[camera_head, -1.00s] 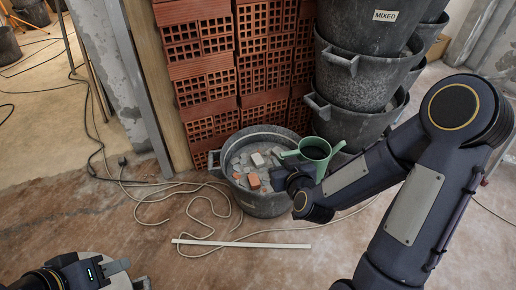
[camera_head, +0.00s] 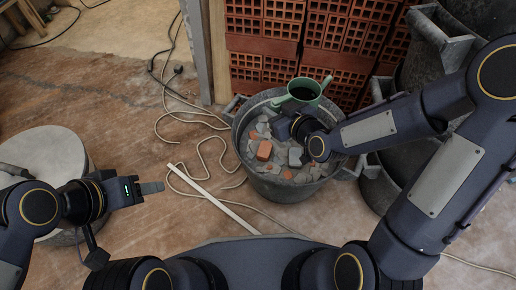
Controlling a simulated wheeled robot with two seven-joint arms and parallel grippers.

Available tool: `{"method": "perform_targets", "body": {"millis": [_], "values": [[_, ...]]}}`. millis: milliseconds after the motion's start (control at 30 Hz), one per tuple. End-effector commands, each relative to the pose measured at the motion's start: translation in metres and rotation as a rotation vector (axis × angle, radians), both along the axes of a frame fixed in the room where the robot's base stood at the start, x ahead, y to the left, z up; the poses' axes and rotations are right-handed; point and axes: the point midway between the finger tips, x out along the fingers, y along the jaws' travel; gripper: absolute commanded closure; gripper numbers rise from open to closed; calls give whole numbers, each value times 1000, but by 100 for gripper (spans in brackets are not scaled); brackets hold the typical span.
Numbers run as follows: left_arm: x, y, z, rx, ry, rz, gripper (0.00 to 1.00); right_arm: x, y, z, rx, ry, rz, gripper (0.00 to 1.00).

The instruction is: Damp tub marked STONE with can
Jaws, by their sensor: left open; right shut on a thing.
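A grey tub (camera_head: 249,170) of broken stone and brick bits stands on the floor near the middle. No STONE marking shows on its visible side. A green can (camera_head: 309,82) with a dark opening is over the tub's far rim. My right gripper (camera_head: 288,118) is shut on the can; its fingertips are mostly hidden. I cannot tell whether any water is leaving the can. My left gripper (camera_head: 152,188) is empty and open at the lower left, well apart from the tub.
Stacked red hollow bricks (camera_head: 262,45) stand behind the tub. Dark stacked buckets (camera_head: 421,65) are close on the right. A pale round-topped container (camera_head: 45,150) is at the left. A cable (camera_head: 213,150) and white strip (camera_head: 215,199) lie on the floor.

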Motion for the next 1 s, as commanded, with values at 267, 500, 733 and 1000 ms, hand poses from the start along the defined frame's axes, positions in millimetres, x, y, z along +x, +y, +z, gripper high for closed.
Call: {"method": "perform_targets", "body": {"millis": [267, 500, 733, 1000], "values": [[0, 0, -79, 0, -1, 0, 51, -8, 44, -75, -1, -6, 200, 100], [0, 0, -86, 0, -1, 0, 51, -11, 52, -83, -1, -7, 243, 100], [0, 0, -85, 0, -1, 0, 51, -11, 52, -82, 0, -7, 243, 100], [0, 0, -66, 0, -1, 0, 51, -11, 50, -76, 100, 69, 239, 100]]}}
